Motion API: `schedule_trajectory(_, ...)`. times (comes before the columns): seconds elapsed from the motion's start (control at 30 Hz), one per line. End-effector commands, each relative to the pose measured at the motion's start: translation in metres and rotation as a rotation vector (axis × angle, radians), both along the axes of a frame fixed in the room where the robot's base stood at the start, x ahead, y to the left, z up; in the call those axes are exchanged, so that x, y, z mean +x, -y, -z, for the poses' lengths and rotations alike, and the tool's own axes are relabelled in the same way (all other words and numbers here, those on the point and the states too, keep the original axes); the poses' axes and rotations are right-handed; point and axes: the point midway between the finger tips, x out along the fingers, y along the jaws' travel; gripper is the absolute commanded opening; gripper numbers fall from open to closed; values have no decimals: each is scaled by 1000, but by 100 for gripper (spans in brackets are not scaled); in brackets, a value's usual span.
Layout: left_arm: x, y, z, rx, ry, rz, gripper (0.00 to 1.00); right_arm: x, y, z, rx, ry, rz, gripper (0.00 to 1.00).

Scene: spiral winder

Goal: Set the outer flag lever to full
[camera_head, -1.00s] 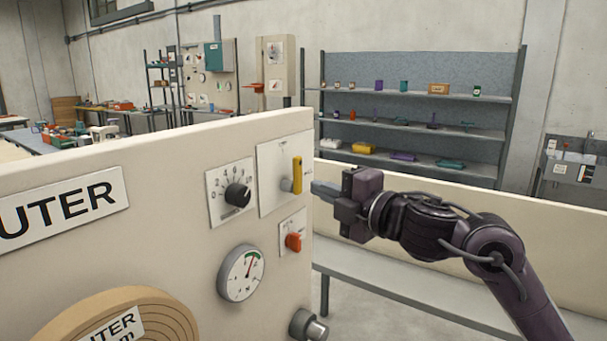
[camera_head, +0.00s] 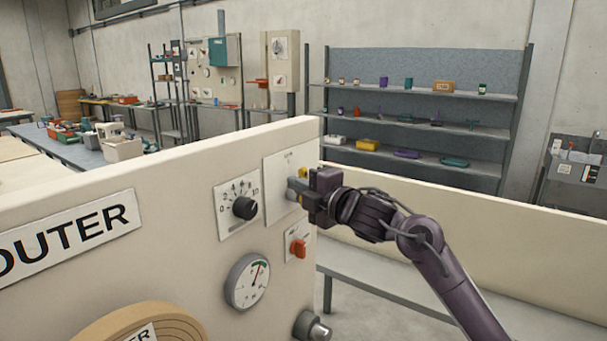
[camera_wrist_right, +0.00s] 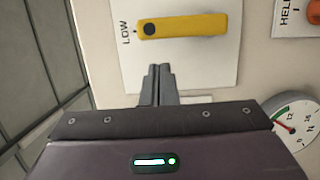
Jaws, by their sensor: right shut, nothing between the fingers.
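The yellow lever (camera_wrist_right: 190,25) sits on a white plate (camera_head: 283,165) at the right end of the cream panel. In the head view my right gripper (camera_head: 292,186) covers most of the lever. In the right wrist view the lever's end with a dark round spot lies beside the printed word LOW (camera_wrist_right: 125,33). My right gripper is shut and empty. Its fingertips (camera_wrist_right: 160,70) are over the plate beside the lever, with a small gap in the wrist picture. Whether they touch in depth I cannot tell. My left gripper is not in view.
On the same panel are a black knob (camera_head: 244,208), a red lever (camera_head: 298,248), a round gauge (camera_head: 247,281) and a grey cylindrical knob (camera_head: 318,331). A brown roll (camera_head: 125,325) stands lower left. Behind are a low cream wall (camera_head: 480,235) and shelving (camera_head: 420,60).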

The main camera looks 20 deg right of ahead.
Motion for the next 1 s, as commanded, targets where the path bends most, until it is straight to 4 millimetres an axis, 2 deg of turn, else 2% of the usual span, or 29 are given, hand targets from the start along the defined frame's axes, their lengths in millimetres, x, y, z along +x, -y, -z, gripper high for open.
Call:
schedule_trajectory(0.03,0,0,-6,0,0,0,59,4,5,-2,1,-3,-1,0)
schedule_trajectory(0.23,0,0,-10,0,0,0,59,11,14,0,1,0,-2,0)
schedule_trajectory(0.6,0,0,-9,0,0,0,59,11,15,0,2,-1,-2,0)
schedule_trajectory(1.0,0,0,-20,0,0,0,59,13,18,-2,54,-41,-2,0)
